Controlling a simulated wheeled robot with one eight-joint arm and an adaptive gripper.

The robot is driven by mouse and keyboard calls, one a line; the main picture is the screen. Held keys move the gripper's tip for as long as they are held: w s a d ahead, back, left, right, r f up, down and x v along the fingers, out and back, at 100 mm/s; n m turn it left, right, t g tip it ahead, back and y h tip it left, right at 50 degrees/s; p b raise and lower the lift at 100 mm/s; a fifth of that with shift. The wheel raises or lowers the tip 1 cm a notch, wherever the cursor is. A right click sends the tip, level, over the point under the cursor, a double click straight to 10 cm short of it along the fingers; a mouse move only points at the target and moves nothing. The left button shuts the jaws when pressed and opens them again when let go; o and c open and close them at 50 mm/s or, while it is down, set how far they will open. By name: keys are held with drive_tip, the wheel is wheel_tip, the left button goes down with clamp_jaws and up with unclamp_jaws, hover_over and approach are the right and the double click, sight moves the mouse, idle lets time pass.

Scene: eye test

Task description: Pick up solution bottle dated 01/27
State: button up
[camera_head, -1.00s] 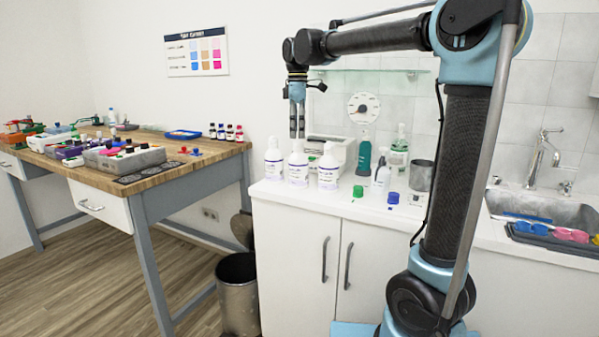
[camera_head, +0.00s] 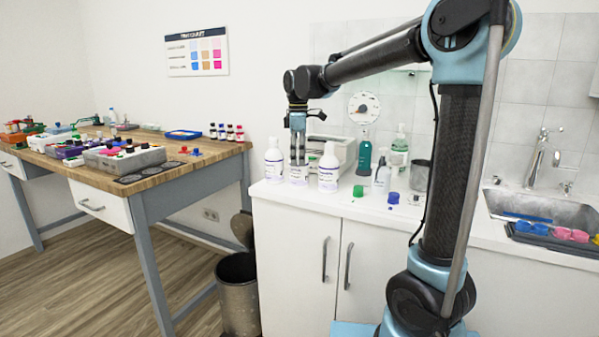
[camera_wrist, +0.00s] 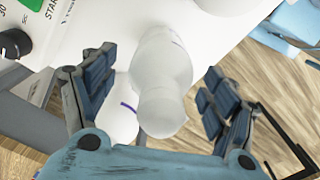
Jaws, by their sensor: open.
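Three white solution bottles stand in a row at the counter's left end: a left one (camera_head: 273,163), a middle one (camera_head: 298,180) and a right one (camera_head: 328,172). Their dates are too small to read in the head view. My gripper (camera_head: 298,158) points down over the middle bottle and hides its upper part. In the wrist view, a white bottle (camera_wrist: 163,70) lies between the spread fingers of my gripper (camera_wrist: 155,92), with gaps on both sides. Another white bottle (camera_wrist: 118,122) shows partly, low beside the left finger.
A white device with a dial (camera_head: 362,107) is behind. The sink (camera_head: 560,212) is at far right. A bin (camera_head: 238,295) stands on the floor left of the cabinet.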

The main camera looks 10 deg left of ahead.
drive_tip(key=c, duration=1.5)
drive_tip(key=shift+o, duration=0.2)
